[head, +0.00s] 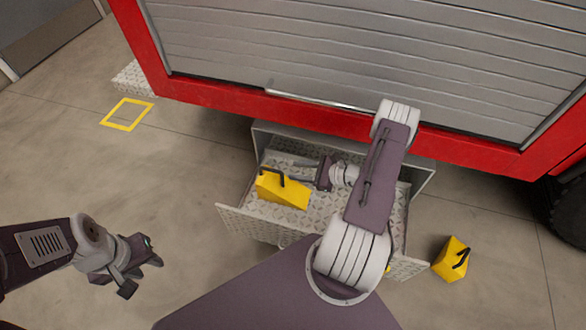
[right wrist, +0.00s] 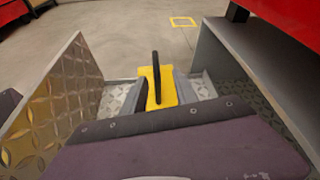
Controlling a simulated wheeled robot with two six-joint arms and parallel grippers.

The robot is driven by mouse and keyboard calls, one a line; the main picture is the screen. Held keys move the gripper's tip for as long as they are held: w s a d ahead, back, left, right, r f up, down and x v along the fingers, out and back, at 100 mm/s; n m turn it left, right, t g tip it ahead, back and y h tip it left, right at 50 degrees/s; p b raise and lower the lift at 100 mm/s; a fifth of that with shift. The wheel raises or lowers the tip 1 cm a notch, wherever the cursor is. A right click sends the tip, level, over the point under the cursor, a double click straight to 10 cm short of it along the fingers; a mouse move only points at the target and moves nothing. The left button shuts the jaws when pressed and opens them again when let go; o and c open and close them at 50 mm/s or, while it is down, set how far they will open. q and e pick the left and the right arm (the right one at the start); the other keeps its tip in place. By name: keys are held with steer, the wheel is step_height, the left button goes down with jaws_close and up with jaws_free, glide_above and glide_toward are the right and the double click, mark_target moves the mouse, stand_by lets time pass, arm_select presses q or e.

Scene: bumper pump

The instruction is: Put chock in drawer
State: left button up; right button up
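A yellow chock (head: 282,194) with a black handle sits inside the open drawer (head: 240,224), at its left end. It also shows in the right wrist view (right wrist: 168,92), between and beyond the fingers. My right gripper (head: 304,172) is low in the drawer, just right of this chock, with its fingers apart; contact is hard to judge. A second yellow chock (head: 450,262) with a black handle stands on the floor right of the drawer. My left gripper (head: 146,272) is open and empty over the floor at left. My right arm hides part of the drawer.
The drawer juts out beneath the red truck body (head: 445,147) with its grey shutter (head: 330,50). A black tire (head: 568,212) is at the right edge. A yellow square outline (head: 127,114) marks the floor at upper left. The left floor is clear.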

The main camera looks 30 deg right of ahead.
steer(key=s+a+r+n+g+y, duration=0.1)
steer(key=s+a+r+n+g, duration=0.25)
steer(key=a+n, duration=0.2)
steer(key=s+a+r+n+g, duration=0.2)
steer(key=a+r+n+g, duration=0.1)
steer(key=a+n+g, duration=0.25)
steer(key=s+a+r+n+h, duration=0.2)
steer(key=s+r+n+h, duration=0.5)
steer(key=n, duration=0.8)
steer(key=shift+s+a+r+g+h, duration=0.2)
steer(key=shift+r+g+h, duration=0.1)
steer(key=shift+r+h, duration=0.7)
